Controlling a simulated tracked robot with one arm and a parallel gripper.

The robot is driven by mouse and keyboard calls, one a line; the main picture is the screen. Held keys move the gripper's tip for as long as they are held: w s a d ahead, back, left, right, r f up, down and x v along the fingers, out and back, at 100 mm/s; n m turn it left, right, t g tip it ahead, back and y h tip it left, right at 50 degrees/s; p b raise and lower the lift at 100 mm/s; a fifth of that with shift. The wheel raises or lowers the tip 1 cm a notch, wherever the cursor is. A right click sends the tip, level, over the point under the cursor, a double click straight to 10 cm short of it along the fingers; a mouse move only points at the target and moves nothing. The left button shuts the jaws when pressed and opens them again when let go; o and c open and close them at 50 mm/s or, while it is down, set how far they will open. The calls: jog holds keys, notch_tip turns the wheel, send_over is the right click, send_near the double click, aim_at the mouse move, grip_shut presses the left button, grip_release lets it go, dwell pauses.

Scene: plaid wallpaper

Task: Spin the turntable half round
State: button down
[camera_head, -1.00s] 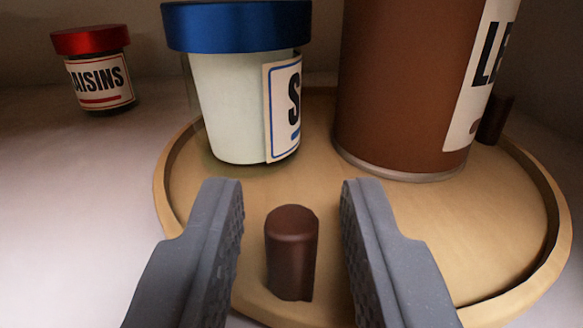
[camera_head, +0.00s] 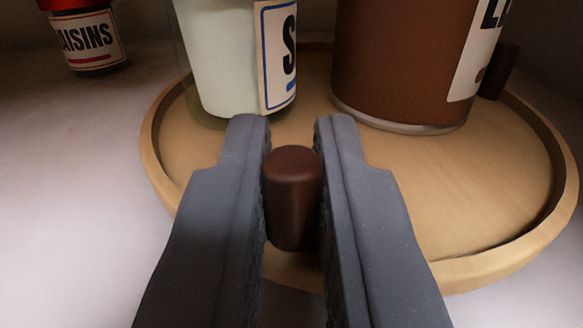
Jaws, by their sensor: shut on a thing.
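The turntable (camera_head: 455,272) is a round, light wooden tray with a raised rim. A short dark brown peg (camera_head: 292,200) stands upright near its front edge. My gripper (camera_head: 292,140) is shut on this peg, one grey finger on each side. A second dark peg (camera_head: 498,72) stands at the far right of the turntable, partly hidden by the brown canister. A white jar (camera_head: 225,60) with a label starting with S and a brown canister (camera_head: 395,65) with a partly seen label stand on the turntable behind the front peg. Their tops are out of view.
A jar labelled as raisins (camera_head: 92,42), with a red lid, stands off the turntable at the upper left. The pale surface (camera_head: 70,200) left of the turntable is clear.

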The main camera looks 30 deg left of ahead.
aim_at(458, 259)
jog(key=shift+d, duration=0.25)
jog(key=shift+w+d, duration=0.2)
jog(key=shift+d, duration=0.3)
jog(key=shift+w+d, duration=0.15)
jog(key=shift+d, duration=0.35)
jog(key=shift+w+d, duration=0.4)
jog(key=shift+d, duration=0.35)
jog(key=shift+w+d, duration=0.1)
jog(key=c, duration=1.6)
grip_release()
